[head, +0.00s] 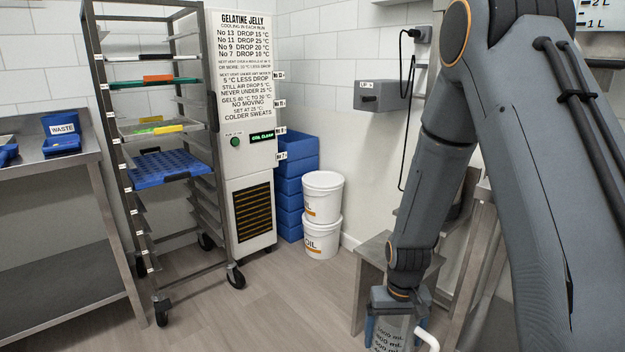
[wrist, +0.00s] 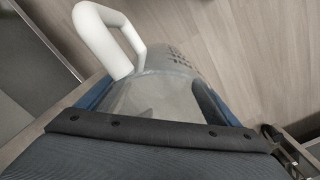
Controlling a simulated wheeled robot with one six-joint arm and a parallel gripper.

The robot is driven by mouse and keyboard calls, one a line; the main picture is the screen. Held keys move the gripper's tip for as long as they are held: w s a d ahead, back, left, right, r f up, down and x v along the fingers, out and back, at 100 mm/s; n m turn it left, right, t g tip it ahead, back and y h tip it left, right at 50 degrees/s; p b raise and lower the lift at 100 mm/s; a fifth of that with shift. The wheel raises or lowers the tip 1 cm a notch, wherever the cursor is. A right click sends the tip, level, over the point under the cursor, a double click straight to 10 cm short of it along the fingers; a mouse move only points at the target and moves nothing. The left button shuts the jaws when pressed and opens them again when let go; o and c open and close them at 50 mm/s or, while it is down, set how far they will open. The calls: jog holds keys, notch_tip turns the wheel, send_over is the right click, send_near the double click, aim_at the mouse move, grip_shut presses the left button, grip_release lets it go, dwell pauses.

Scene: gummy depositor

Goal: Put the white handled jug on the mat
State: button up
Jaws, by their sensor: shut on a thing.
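The jug (head: 388,338) is clear grey with dark mL markings and a white handle (head: 428,338). It is at the bottom edge of the head view, partly cut off. In the wrist view the handle (wrist: 103,38) sticks out to the upper left of the jug's see-through body (wrist: 160,88). My gripper (head: 392,322) points down and is shut on the jug body, with a blue finger on each side. The fingers also show in the wrist view (wrist: 155,100). I cannot make out a mat in either view.
A metal stand (head: 372,270) is just behind and left of the jug. White buckets (head: 322,197) and blue crates (head: 297,165) stand by the wall. A wheeled rack (head: 148,226) and a cooling cabinet (head: 250,205) are further left. The floor (head: 265,310) between is clear.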

aim_at(401, 337)
jog(key=s+r+p, duration=0.1)
jog(key=r+p, duration=0.3)
jog(key=s+r+p, duration=0.2)
jog(key=r+p, duration=0.2)
jog(key=s+r+p, duration=0.2)
jog(key=r+p, duration=0.2)
jog(key=p, duration=0.1)
jog(key=shift+r, duration=0.1)
jog(key=shift+s, duration=0.1)
dwell(0.4)
